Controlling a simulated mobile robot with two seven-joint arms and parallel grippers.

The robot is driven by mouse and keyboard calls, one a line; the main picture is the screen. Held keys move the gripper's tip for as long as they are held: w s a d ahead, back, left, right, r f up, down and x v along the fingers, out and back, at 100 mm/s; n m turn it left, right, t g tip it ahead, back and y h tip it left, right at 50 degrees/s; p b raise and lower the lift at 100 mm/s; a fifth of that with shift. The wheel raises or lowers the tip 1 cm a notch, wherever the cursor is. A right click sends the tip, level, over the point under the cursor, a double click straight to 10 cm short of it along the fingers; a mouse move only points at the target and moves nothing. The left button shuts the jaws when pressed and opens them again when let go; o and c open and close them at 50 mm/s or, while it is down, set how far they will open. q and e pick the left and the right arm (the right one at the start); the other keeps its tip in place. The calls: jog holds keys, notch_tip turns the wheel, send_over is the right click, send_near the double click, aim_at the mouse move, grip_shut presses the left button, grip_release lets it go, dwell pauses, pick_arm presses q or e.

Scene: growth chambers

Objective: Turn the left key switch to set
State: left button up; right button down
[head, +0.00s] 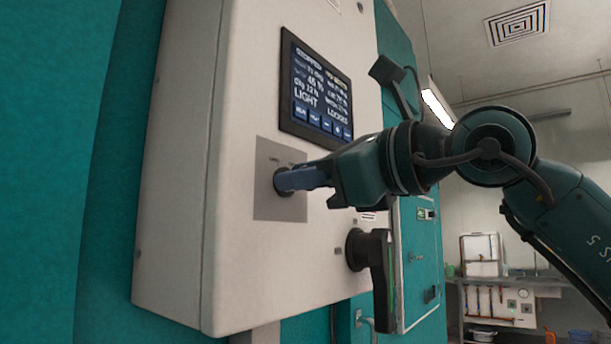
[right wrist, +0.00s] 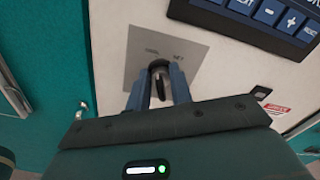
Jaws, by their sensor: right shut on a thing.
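The left key switch (right wrist: 158,70) sits on a grey metal plate (head: 262,205) on the front of the white control box (head: 180,180). In the right wrist view the plate carries two small labels above the switch; the right one reads SET, the left one is hard to read. My right gripper (head: 285,182) reaches in from the right at the switch. In the right wrist view its two blue fingers (right wrist: 160,88) are shut on the dark key. The fingers hide much of the key, so its exact angle is hard to tell. My left gripper is in neither view.
A lit display panel (head: 317,92) is above the switch plate. A black rotary handle (head: 380,270) projects from the box at lower right. A dark bracketed device (head: 387,70) is behind the box. A sink and bench (head: 485,285) stand at the far right.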

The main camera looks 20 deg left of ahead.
jog(key=shift+f+m+b, duration=0.1)
jog(key=shift+m+b, duration=0.6)
jog(key=shift+m, duration=0.2)
jog(key=shift+m+b, duration=0.55)
jog(key=shift+m, duration=0.35)
jog(key=m+b, duration=0.1)
jog(key=m, duration=0.1)
jog(key=shift+w+d+m+b, duration=0.1)
jog(key=shift+w+m+b, duration=0.05)
jog(key=shift+m+b, duration=0.15)
jog(key=m+b, duration=0.1)
jog(key=m, duration=0.1)
jog(key=shift+m, duration=0.3)
jog(key=shift+w+m+b, duration=0.1)
jog(key=shift+m+b, duration=0.55)
jog(key=shift+m, duration=0.45)
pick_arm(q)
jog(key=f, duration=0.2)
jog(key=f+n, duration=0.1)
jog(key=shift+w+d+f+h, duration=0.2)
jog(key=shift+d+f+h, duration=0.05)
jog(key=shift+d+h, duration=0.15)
pick_arm(e)
jog(key=shift+m, duration=0.3)
jog(key=shift+r, duration=0.2)
jog(key=c, duration=1.6)
grip_release()
